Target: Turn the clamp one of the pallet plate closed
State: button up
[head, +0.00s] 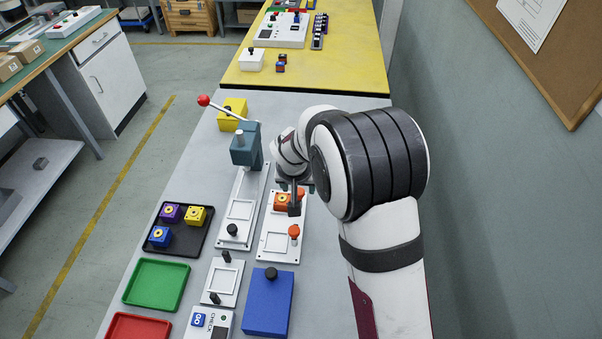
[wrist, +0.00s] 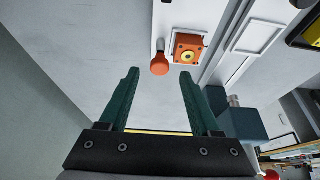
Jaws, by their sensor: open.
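The pallet plate (head: 277,246) is a light plate with two square recesses. An orange block (head: 283,202) with a dark and yellow centre sits in the far recess; the near recess is empty. One orange-knobbed clamp (head: 301,193) stands beside the block, and a second clamp (head: 294,232) stands by the near recess. In the wrist view the first clamp's orange knob (wrist: 159,65) is beside the block (wrist: 188,48), not over it. My gripper (wrist: 160,75) is open and empty, its teal fingers pointing toward that clamp with the knob showing between the tips. Contact cannot be told.
A teal press (head: 246,145) with a red-ended lever stands left of my arm. A fixture plate (head: 240,210) with a black knob lies beside the pallet plate. A blue box (head: 268,303), a dark tray (head: 184,251) of blocks and a green tray (head: 134,284) are nearer.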

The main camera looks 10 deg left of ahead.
aim_at(300, 192)
jog(key=shift+x, duration=1.25)
grip_shut()
